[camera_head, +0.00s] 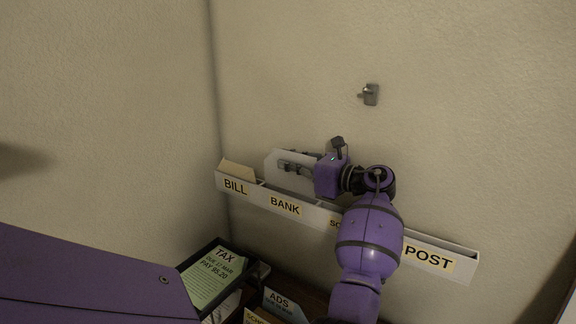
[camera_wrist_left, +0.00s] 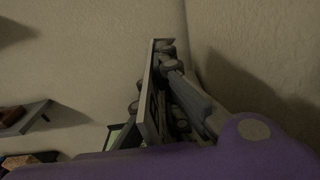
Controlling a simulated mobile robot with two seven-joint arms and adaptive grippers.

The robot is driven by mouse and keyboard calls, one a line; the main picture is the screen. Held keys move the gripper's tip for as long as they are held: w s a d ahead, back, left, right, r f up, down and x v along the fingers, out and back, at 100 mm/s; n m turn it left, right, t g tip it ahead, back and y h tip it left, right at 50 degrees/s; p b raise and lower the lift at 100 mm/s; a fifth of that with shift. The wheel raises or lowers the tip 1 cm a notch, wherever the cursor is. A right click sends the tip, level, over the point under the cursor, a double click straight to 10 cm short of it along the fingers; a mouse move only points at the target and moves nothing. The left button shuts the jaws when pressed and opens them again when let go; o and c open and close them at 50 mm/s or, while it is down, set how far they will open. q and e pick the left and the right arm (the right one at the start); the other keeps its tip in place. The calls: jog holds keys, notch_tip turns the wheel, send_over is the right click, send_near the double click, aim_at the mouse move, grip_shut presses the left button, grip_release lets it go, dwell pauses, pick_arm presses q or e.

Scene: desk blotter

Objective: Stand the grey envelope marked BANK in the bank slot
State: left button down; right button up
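The light grey envelope (camera_head: 273,161) stands upright at the BANK slot of the pale wall rack (camera_head: 248,194). Its lower edge is hidden behind the rack's front board, so I cannot tell how deep it sits. Any writing on it is not visible. My left gripper (camera_head: 293,167) comes from the right and appears shut on the envelope, just above the rack's front edge. In the left wrist view my left gripper (camera_wrist_left: 155,80) shows knuckles on both sides of a thin pale plate. The black BANK label (camera_head: 285,204) is on the rack front. My right gripper is not in view.
A tan envelope (camera_head: 238,170) stands in the BILL slot. My left forearm covers part of the rack near POST (camera_head: 428,256). Below, a dark tray (camera_head: 206,252) holds a green TAX envelope (camera_head: 215,276); an ADS envelope (camera_head: 285,304) stands nearby. A small hook (camera_head: 371,94) is on the wall.

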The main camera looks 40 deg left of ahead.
aim_at(289, 183)
pick_arm(q)
jog(key=shift+f, duration=1.9)
jog(key=c, duration=1.9)
grip_release()
jog(key=shift+s+f+b, duration=0.1)
jog(key=shift+f+b, duration=0.2)
jog(key=shift+f, duration=0.05)
jog(key=shift+o, duration=0.2)
jog(key=shift+f, duration=0.2)
jog(key=shift+d+f, duration=0.1)
jog(key=shift+d, duration=0.05)
jog(key=w+d+r, duration=0.1)
jog(key=d+r, duration=0.1)
jog(key=d, duration=1)
jog(key=shift+w+r, duration=0.2)
jog(key=shift+w, duration=0.05)
jog(key=shift+a, duration=0.1)
